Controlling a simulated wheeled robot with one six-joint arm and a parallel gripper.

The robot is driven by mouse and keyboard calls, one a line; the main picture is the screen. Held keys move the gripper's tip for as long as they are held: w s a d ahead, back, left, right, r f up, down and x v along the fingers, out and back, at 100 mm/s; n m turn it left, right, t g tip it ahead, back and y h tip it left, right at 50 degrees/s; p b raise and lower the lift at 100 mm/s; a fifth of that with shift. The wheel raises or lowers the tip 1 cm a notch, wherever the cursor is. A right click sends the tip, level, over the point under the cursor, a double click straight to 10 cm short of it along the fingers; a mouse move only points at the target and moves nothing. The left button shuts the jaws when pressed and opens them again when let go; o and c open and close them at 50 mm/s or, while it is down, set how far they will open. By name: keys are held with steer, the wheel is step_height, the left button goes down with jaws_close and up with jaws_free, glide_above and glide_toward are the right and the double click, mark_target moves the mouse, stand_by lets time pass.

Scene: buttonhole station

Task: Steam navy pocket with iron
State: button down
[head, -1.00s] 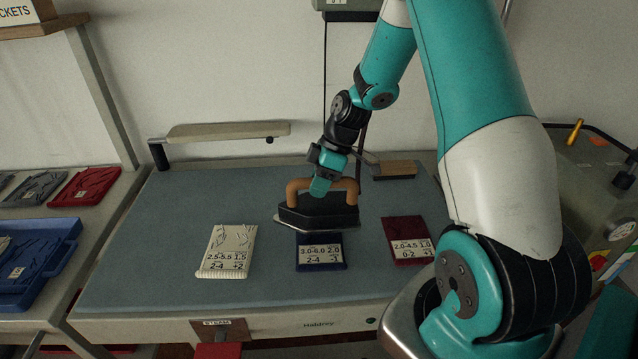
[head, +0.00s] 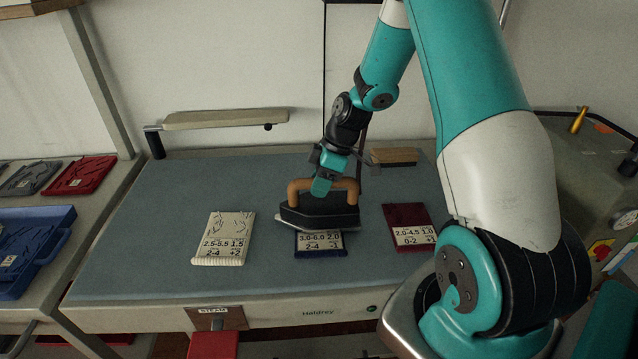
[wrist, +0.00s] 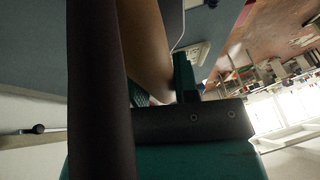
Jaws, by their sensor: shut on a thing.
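The iron (head: 318,216) is black with a pale metal soleplate and an orange-brown handle. My gripper (head: 322,190) is shut on the iron's handle. The navy pocket (head: 330,254) lies on the blue-grey board, with a white label on its front part. The iron covers the far part of the pocket; I cannot tell whether it touches it or hovers just above. In the wrist view, the tan handle (wrist: 143,45) runs between the gripper's green parts, and a dark bar crosses the picture in front.
A cream pocket (head: 224,238) lies left of the iron, and a maroon pocket (head: 408,226) lies to the right. A red pedal (head: 213,345) sits below the STEAM sign (head: 212,312). The board (head: 150,235) is clear at left. A brown block (head: 394,156) stands behind.

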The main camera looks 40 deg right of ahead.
steer(key=shift+f+b, duration=0.4)
stand_by(2.0)
steer(key=shift+r, duration=0.1)
steer(key=shift+w+r+p, duration=0.1)
steer(key=shift+r+p, duration=2.4)
steer(key=shift+r, duration=0.95)
